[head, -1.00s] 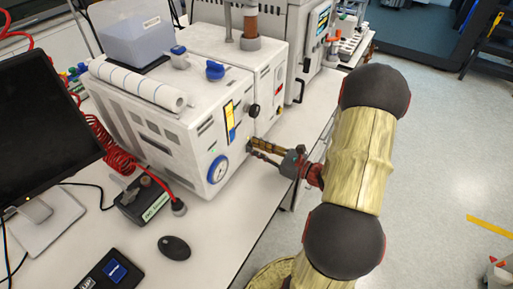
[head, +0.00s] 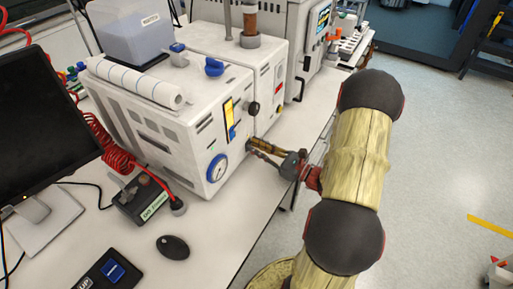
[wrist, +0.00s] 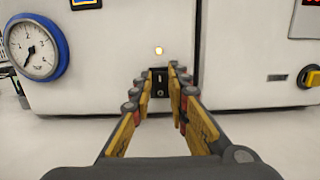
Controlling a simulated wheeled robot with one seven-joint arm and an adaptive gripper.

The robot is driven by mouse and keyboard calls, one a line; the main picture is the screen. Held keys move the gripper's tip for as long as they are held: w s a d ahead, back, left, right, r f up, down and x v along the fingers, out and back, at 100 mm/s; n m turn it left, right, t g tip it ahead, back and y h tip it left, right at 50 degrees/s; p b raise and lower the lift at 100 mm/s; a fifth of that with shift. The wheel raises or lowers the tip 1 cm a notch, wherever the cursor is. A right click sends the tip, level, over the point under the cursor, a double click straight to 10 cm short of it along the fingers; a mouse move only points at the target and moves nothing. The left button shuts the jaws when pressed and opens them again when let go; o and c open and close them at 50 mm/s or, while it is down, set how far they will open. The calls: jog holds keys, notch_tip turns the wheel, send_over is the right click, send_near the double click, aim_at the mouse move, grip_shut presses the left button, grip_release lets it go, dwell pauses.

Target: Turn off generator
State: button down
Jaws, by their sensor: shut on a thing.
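The generator (head: 165,125) is a white box on the bench with a blue-rimmed gauge (head: 217,168) on its front. In the wrist view its front panel (wrist: 115,75) fills the middle, with the gauge (wrist: 36,47) at left. A small black switch (wrist: 160,82) sits low on the panel, below a small pale-yellow light (wrist: 158,50). My gripper (wrist: 160,84) has its fingertips on either side of the switch and is shut on it. In the head view my gripper (head: 250,146) reaches the panel's lower right; the switch is hidden there.
A second white unit (head: 267,90) adjoins the generator at right. A monitor (head: 40,110), a small black box with a red coiled hose (head: 145,198) and a mouse (head: 173,247) are at left. The bench front (head: 225,215) before the generator is clear.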

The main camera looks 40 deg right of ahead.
jog(key=c, duration=1.7)
grip_release()
jog(key=shift+s+d, duration=0.1)
jog(key=v, duration=1.1)
jog(key=shift+s+d, duration=0.15)
jog(key=shift+s, duration=0.2)
